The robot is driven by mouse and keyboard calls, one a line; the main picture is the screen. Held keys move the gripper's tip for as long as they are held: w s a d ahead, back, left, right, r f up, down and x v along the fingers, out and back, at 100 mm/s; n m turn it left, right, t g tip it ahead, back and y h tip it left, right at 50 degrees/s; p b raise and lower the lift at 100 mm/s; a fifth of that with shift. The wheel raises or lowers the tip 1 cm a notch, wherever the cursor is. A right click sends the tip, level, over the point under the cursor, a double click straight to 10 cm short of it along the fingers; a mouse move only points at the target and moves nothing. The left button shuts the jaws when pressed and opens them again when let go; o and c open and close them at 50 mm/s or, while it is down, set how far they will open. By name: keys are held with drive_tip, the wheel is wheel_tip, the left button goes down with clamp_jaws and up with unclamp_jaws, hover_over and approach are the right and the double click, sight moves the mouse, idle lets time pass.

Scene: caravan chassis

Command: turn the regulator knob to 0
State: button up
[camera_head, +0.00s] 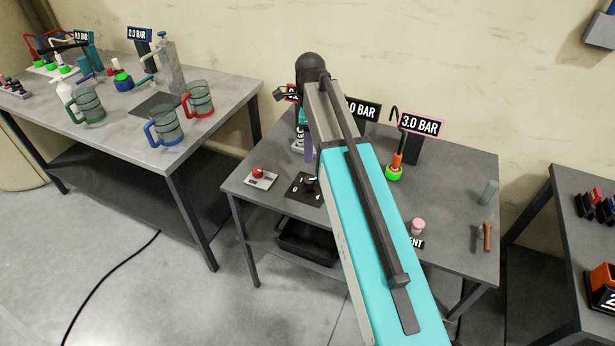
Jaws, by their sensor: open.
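The regulator knob (310,184) is a small dark dial on a black square plate (298,197) on the middle table, just left of my arm. White marks show on the plate, with a 0 at its left and a 4 at its lower right. The knob's exact pointer direction is too small to tell. My turquoise and grey arm rises across the middle of the view and partly covers the plate's right side. I cannot make out my gripper; the arm hides the area behind its far end.
A red button box (261,177) sits left of the plate. A pink-framed 3.0 BAR display (421,124) and an orange-green fitting (395,169) stand right of my arm. A pink-topped piece (418,226) is near the front. Mugs (165,127) stand on the left table.

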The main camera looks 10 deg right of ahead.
sight(309, 179)
drive_tip(key=shift+f, duration=0.15)
drive_tip(key=shift+f+p, duration=1.8)
drive_tip(key=shift+f, duration=4.95)
drive_tip(key=shift+c, duration=0.4)
drive_tip(key=c, duration=1)
